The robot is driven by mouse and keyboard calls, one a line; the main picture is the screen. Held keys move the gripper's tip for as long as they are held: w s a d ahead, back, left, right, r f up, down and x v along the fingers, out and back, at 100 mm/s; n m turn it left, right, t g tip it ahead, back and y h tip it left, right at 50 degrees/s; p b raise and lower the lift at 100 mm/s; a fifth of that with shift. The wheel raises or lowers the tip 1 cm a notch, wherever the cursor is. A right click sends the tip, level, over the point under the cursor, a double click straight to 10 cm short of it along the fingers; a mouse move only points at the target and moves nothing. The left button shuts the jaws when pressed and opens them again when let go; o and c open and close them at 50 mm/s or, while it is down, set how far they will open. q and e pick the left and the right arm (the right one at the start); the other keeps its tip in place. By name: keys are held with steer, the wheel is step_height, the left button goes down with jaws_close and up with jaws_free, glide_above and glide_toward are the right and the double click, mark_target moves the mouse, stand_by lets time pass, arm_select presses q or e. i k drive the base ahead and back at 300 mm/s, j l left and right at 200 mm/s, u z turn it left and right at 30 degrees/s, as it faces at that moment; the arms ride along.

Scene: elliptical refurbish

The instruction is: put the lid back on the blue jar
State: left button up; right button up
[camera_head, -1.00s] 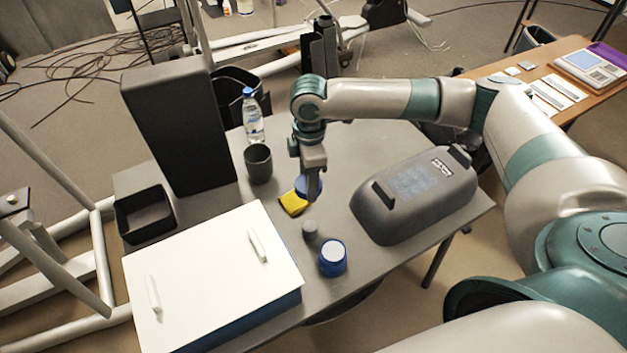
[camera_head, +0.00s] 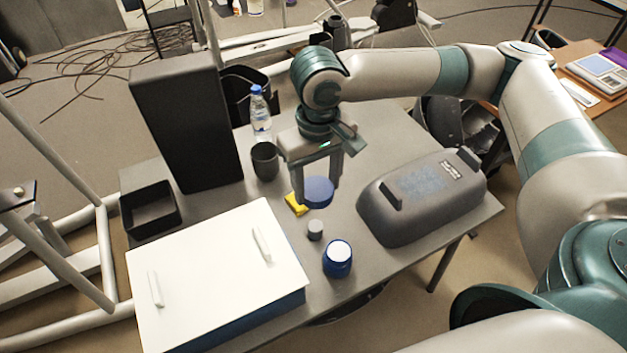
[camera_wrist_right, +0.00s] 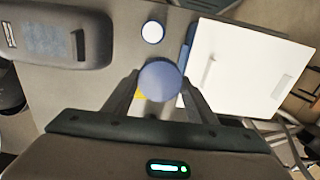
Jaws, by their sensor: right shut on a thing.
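The blue jar (camera_head: 337,260) stands upright on the grey table, with a white top face inside its blue rim. It also shows in the right wrist view (camera_wrist_right: 152,32). The blue round lid (camera_head: 318,191) is held between the fingers of my right gripper (camera_head: 318,188), above the table and behind the jar. In the right wrist view the lid (camera_wrist_right: 160,80) sits between the two fingertips, apart from the jar. My left gripper is not in view.
A small grey cylinder (camera_head: 315,230) stands between lid and jar. A yellow item (camera_head: 296,204) lies partly behind the gripper. A dark grey case (camera_head: 420,200) is to the right, a white-topped box (camera_head: 205,265) to the left. A dark cup (camera_head: 264,161) and bottle (camera_head: 261,118) stand behind.

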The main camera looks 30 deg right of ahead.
mark_target(338, 257)
steer(key=k+l, duration=0.45)
steer(key=l, duration=0.15)
steer(key=k+l, duration=0.5)
steer(key=l, duration=0.15)
steer(key=u, duration=0.05)
